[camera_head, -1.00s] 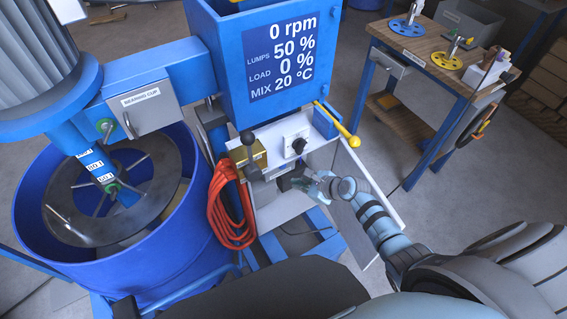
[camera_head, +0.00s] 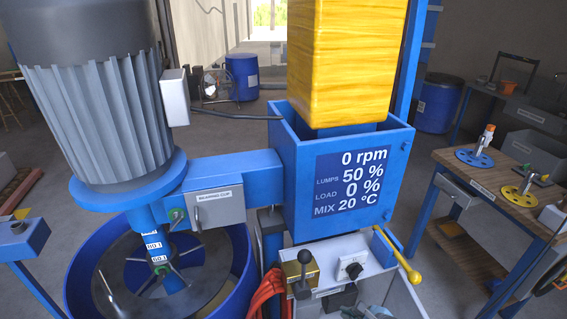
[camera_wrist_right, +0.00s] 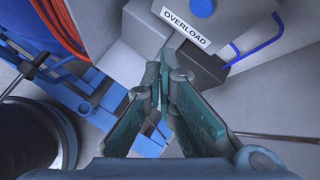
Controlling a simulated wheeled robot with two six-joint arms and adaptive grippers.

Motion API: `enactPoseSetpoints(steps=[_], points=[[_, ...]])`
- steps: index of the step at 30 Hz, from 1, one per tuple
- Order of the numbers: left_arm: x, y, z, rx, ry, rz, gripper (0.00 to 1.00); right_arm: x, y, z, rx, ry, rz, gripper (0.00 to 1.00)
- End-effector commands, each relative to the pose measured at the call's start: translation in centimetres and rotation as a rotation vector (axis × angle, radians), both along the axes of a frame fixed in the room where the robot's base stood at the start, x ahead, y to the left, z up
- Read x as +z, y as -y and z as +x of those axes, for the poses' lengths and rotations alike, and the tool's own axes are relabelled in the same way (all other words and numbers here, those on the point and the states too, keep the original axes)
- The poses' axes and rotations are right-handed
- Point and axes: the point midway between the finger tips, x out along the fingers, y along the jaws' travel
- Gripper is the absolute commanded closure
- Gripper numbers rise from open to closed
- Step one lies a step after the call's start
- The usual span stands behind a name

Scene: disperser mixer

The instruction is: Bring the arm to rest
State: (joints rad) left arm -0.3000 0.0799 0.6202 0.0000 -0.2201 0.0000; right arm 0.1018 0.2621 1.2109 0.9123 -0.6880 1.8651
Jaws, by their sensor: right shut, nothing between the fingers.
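My right gripper (camera_head: 368,312) shows only in part at the bottom edge of the head view, inside the open white control box (camera_head: 395,295). In the right wrist view its teal fingers (camera_wrist_right: 163,62) are together at the tips, with nothing between them. The fingers are just in front of a dark grey block under a grey part with an OVERLOAD label (camera_wrist_right: 187,28). I cannot tell whether they touch it. The rest of the right arm is below the head view. My left gripper is not in view.
The control box carries a black-knobbed lever (camera_head: 304,268), a rotary switch (camera_head: 350,268) and a yellow handle (camera_head: 398,256). Orange hose (camera_head: 268,297) hangs at its left. The blue mixing tub (camera_head: 243,268) stands left and a wooden workbench (camera_head: 456,160) right, with floor between box and bench.

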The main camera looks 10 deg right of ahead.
Motion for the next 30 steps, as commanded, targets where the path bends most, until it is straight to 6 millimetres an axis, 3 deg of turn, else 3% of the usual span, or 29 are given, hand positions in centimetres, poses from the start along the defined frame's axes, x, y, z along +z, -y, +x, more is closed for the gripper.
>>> enactPoseSetpoints(steps=[2,4,5,7,8,9,11,13,15,18,21,24,30], points=[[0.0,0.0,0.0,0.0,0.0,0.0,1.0,0.1,0.2,0.2,0.058,0.039,-0.068,1.0],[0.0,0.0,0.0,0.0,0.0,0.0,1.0,-0.4,1.3,0.3,0.188,0.111,-0.265,1.0],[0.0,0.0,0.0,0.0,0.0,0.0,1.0,-1.1,2.2,0.1,0.272,0.138,-0.396,1.0],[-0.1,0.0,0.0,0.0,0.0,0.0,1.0,-4.8,4.6,-2.1,0.557,0.158,-0.775,1.0],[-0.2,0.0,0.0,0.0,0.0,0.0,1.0,-7.4,5.5,-4.3,0.73,0.142,-0.947,1.0],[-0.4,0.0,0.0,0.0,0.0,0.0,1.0,-10.7,6.2,-7.8,0.969,0.113,-1.13,1.0],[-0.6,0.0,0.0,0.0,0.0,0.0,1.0,-14.8,6.5,-13.4,1.311,0.08,-1.31,1.0],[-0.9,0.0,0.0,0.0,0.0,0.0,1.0,-18.7,6.1,-20.4,1.674,0.063,-1.402,1.0],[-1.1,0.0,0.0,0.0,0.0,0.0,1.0,-21.4,5.2,-27.1,1.941,0.066,-1.397,1.0],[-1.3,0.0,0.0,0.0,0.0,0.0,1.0,-23.5,3.7,-34.9,2.111,0.054,-1.301,1.0],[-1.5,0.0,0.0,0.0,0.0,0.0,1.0,-24.2,2.5,-39.6,2.153,0.037,-1.215,1.0],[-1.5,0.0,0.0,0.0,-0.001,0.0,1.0,-24.3,2.2,-41.4,2.163,0.031,-1.185,1.0],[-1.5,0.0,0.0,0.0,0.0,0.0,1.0,-24.2,2.2,-41.5,2.16,0.029,-1.183,1.0]])
